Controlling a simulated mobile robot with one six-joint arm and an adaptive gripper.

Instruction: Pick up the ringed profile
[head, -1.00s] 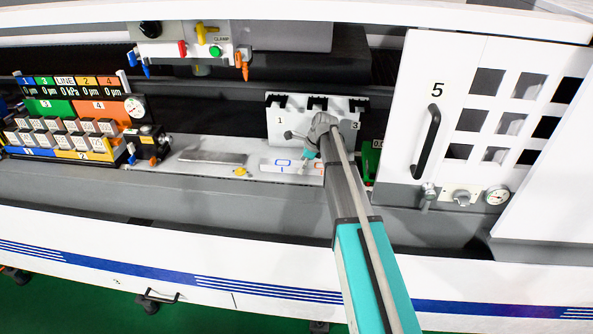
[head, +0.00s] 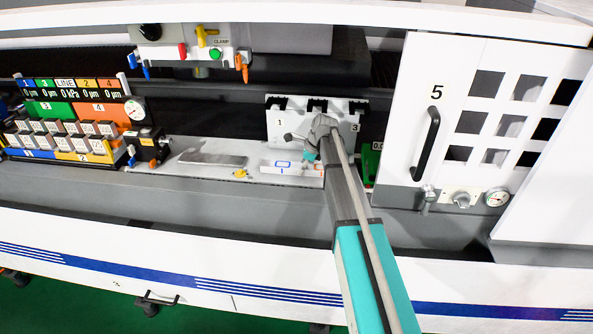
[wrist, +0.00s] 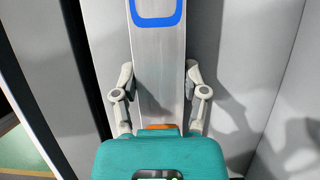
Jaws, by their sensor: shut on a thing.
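A silver-grey metal profile with a blue ring mark (wrist: 157,55) runs up the middle of the wrist view, between my two fingers. My gripper (wrist: 159,80) is shut on it, one finger against each side. The blue ring lies beyond the fingertips at the top edge. In the head view the pale bar with a blue outline (head: 283,164) lies along the light bed, its right part near a red outline partly hidden by my arm. My gripper (head: 309,157) is small there and mostly covered by my wrist. I cannot tell whether the profile touches the bed.
A white notched rack marked 1 and 3 (head: 280,125) stands just behind my gripper. A plain metal bar (head: 212,159) lies to the left, with a small yellow knob (head: 241,174) nearby. A white door marked 5 (head: 405,135) stands to the right. A clamp panel (head: 190,52) hangs above.

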